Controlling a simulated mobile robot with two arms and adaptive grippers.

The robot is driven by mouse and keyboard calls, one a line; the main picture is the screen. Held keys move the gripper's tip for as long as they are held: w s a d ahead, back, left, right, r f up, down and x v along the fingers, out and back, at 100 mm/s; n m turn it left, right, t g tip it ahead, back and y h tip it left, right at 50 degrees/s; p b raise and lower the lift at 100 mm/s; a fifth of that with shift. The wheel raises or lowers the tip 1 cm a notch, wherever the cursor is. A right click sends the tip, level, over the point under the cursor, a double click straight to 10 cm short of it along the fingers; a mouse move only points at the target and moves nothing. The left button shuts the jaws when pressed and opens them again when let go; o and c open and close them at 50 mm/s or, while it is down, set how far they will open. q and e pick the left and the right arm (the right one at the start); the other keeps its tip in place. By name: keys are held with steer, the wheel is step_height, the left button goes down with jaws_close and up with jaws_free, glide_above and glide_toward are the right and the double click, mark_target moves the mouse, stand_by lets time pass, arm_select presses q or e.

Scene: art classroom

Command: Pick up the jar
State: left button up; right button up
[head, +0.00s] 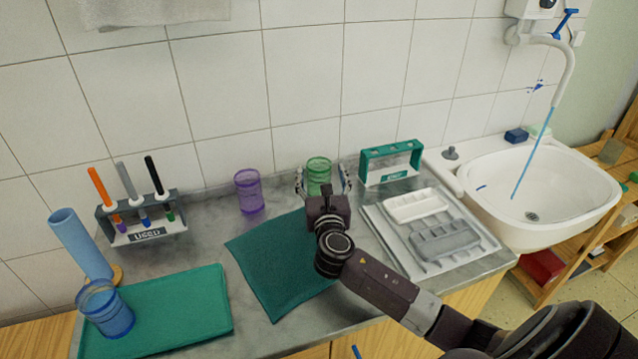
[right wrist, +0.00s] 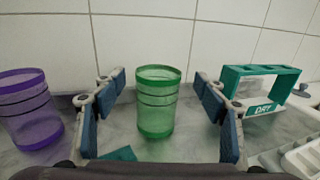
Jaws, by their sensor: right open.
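Three jars of see-through plastic are in the head view. The green jar (head: 319,172) stands upright at the back of the counter by the tiled wall. My right gripper (head: 324,184) is at it, with its fingers on the jar's left and right sides. In the right wrist view the green jar (right wrist: 157,100) stands between the open fingers, with a gap on each side. The purple jar (head: 249,192) stands to the left of it. The blue jar (head: 106,308) is on the green mat at the front left. My left gripper does not show.
A green "DRY" rack (head: 391,162) stands close to the right. A grey "USED" rack (head: 140,226) holds brushes at the left, near a blue tube (head: 80,244). A dark green cloth (head: 277,265) lies in front. A tray (head: 470,262) and sink (head: 535,205) are at the right.

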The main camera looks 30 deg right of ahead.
mark_target(318, 159)
steer(key=shift+f+x, duration=0.2)
steer(key=shift+x, duration=0.95)
steer(key=shift+f+x, duration=0.15)
steer(key=shift+x, duration=1)
steer(key=shift+a, duration=0.1)
steer(key=c, duration=1.4)
steer(key=shift+r, duration=0.1)
